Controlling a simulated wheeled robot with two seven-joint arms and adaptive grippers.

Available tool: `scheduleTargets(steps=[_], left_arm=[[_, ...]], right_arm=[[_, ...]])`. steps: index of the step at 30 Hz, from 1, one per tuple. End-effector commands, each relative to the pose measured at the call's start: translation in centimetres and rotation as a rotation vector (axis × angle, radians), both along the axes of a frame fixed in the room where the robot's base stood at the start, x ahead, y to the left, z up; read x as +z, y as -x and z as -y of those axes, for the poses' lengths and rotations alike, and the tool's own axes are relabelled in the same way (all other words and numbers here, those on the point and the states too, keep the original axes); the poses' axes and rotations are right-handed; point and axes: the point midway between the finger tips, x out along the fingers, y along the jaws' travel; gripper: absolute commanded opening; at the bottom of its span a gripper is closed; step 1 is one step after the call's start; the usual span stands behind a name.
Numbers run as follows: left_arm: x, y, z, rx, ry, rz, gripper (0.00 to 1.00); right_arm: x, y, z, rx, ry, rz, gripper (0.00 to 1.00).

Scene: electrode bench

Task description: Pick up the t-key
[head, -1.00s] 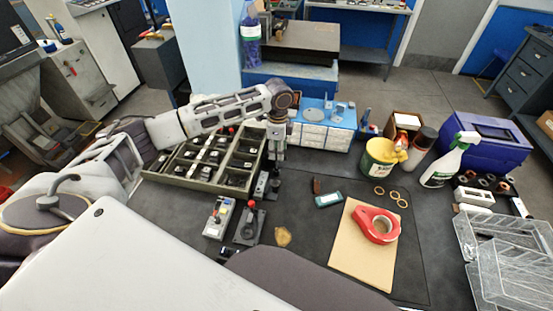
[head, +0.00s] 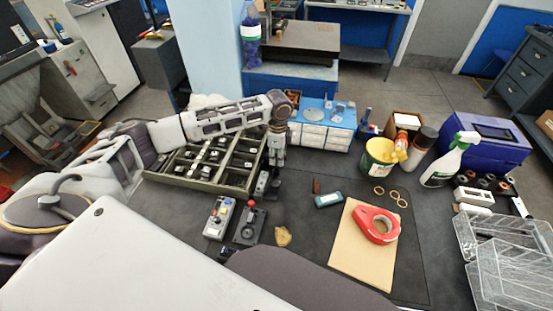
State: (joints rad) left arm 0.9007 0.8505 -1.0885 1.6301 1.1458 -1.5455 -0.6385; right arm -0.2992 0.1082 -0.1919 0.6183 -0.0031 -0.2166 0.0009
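My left gripper (head: 276,160) points straight down beside the right end of the compartment tray (head: 203,181). Its fingertips are small and dark in the head view, so I cannot tell whether they are open or shut. A dark, narrow upright thing (head: 275,187) is right under the fingertips. It may be the t-key, but its shape is not clear, and I cannot tell whether the fingers touch it. A small dark block with a light face (head: 261,184) stands just left of it. My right gripper is not in view.
A joystick box with a red knob (head: 251,224) and a button box (head: 219,217) stand in front. A blue drawer unit (head: 314,140) is behind. A red tape dispenser (head: 377,227) lies on a tan board (head: 350,265) to the right. The mat between is mostly clear.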

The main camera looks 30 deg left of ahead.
Motion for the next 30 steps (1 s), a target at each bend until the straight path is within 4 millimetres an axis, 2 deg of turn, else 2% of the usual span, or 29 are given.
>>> scheduleTargets(steps=[1,6,15,20,30], left_arm=[[0.0,0.0,0.0,0.0,0.0,0.0,0.18],[0.0,0.0,0.0,0.0,0.0,0.0,0.0],[0.1,0.0,0.0,0.0,0.0,0.001,0.0],[0.8,-0.1,0.0,0.0,0.001,0.002,0.0],[4.9,-0.1,0.0,0.0,0.0,0.003,0.0]], right_arm=[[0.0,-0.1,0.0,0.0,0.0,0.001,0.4],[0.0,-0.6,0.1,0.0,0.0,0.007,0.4],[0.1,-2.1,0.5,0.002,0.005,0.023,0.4],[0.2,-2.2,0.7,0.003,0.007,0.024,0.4],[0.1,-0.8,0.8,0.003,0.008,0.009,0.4]])
